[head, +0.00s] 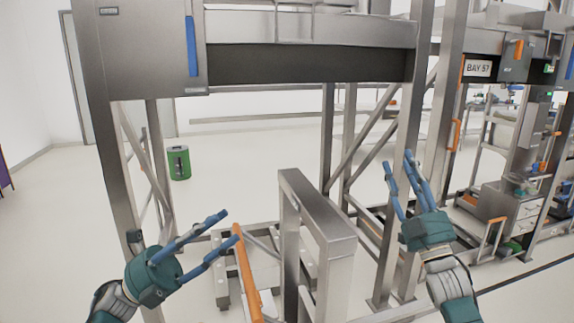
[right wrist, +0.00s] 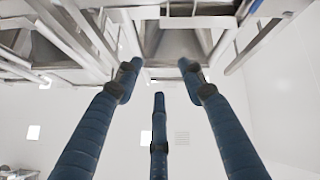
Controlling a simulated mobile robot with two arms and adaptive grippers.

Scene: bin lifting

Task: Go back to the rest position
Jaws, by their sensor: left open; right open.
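My left gripper (head: 205,241) is at the lower left of the head view, its blue fingers spread, open and empty. It is beside an orange bar (head: 246,272) on the low metal structure; whether they touch I cannot tell. My right gripper (head: 403,176) is right of the middle, fingers pointing up, open and empty, in front of a steel upright. In the right wrist view its three blue fingers (right wrist: 160,95) are spread with nothing between them. No bin shows in either gripper.
A large steel frame (head: 300,32) stands before me. A metal post with a flat top (head: 318,212) rises between my arms. A green bin (head: 179,162) stands on the floor behind the frame. Open floor (head: 50,230) lies at the left.

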